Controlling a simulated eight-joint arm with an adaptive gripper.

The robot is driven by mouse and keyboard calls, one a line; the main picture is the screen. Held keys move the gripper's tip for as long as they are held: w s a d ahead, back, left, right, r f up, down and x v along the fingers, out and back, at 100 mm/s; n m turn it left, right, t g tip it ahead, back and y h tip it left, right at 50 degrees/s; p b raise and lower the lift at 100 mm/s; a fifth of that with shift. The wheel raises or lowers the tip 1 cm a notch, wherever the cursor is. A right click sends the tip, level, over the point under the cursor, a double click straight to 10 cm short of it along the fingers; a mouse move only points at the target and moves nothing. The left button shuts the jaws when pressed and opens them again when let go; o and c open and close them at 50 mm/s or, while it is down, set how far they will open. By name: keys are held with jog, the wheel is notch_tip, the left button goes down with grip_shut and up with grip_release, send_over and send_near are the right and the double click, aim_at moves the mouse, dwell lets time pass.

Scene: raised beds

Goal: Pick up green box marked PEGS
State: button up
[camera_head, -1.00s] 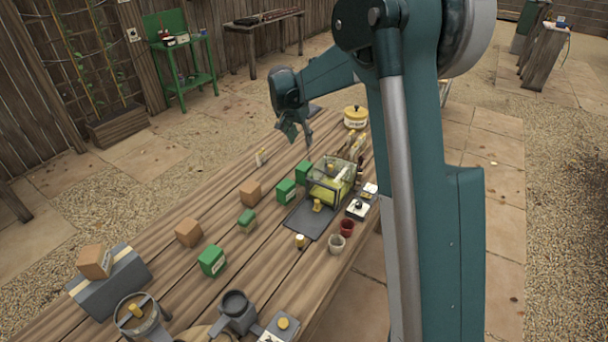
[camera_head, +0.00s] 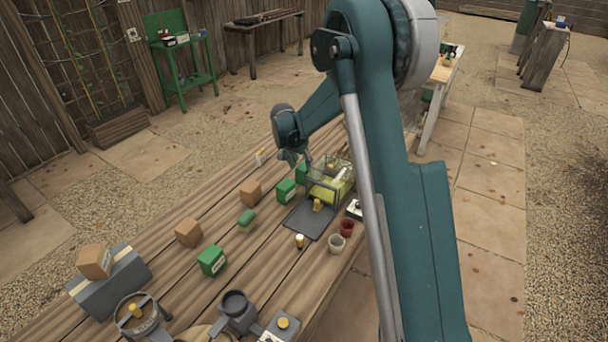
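Several small green boxes are on the wooden table: one at the front (camera_head: 212,261), one in the middle (camera_head: 246,220), one near the dark mat (camera_head: 286,190), and one farther back (camera_head: 302,172), partly hidden. Some have pale labels, but the lettering is too small to read, so I cannot tell which is marked PEGS. My gripper (camera_head: 298,159) points down above the rearmost green box, close to it. Its fingers look apart, with nothing seen between them. Whether it touches the box is unclear.
Orange-brown boxes (camera_head: 250,193) stand to the left. Small pots (camera_head: 337,243) stand near the right edge. My arm hides the table's far right.

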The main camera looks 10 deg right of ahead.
jog(key=shift+x, duration=1.25)
jog(key=shift+f, duration=0.15)
jog(key=shift+b+x, duration=0.6)
jog(key=shift+x, duration=1.9)
jog(key=shift+w+a, duration=0.1)
jog(key=shift+c, duration=0.5)
jog(key=c, duration=0.6)
